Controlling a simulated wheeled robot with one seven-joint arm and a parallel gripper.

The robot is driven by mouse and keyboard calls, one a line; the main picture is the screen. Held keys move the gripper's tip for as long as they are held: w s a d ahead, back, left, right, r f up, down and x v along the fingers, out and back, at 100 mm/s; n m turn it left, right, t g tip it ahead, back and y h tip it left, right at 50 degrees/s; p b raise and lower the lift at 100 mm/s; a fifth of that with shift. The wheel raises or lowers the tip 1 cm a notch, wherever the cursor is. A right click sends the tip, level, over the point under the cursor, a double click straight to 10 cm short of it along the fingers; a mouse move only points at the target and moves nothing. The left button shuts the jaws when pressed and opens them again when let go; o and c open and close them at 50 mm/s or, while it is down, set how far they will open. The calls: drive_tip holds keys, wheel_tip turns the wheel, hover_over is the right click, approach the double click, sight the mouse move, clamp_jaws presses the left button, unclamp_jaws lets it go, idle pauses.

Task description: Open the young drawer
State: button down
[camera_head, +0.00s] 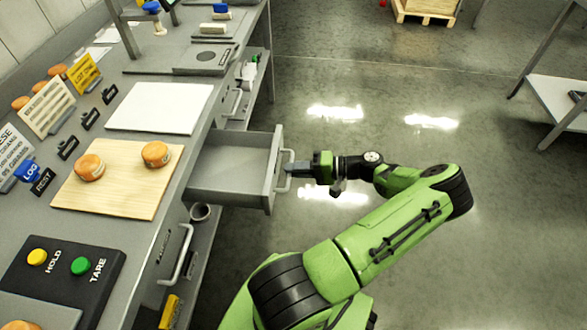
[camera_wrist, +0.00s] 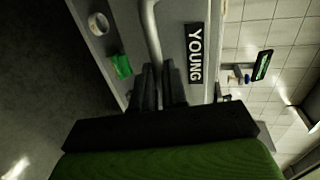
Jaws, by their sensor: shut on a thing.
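The young drawer (camera_head: 228,176) is a grey metal drawer standing pulled out of the bench, and its inside looks empty in the head view. Its front carries a bar handle (camera_head: 286,172). In the wrist view the black label reading YOUNG (camera_wrist: 195,53) is on the drawer front beside the handle (camera_wrist: 151,32). My gripper (camera_head: 291,169) is at the handle on the outer side of the drawer front. In the wrist view my gripper's dark fingers (camera_wrist: 158,82) are shut on the handle, one on each side of it.
A wooden board (camera_head: 115,195) with two orange cheese wheels lies on the bench above the drawer. A white sheet (camera_head: 160,107) and a black panel with HOLD and TARE buttons (camera_head: 62,270) are also on the bench. Another drawer handle (camera_head: 178,254) sits nearer. The floor (camera_head: 400,130) to the right is clear.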

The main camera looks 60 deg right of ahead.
drive_tip(key=c, duration=1.2)
unclamp_jaws()
drive_tip(key=shift+o, duration=0.2)
drive_tip(key=p+v, duration=0.2)
drive_tip(key=v, duration=1.3)
drive_tip(key=shift+s, duration=0.35)
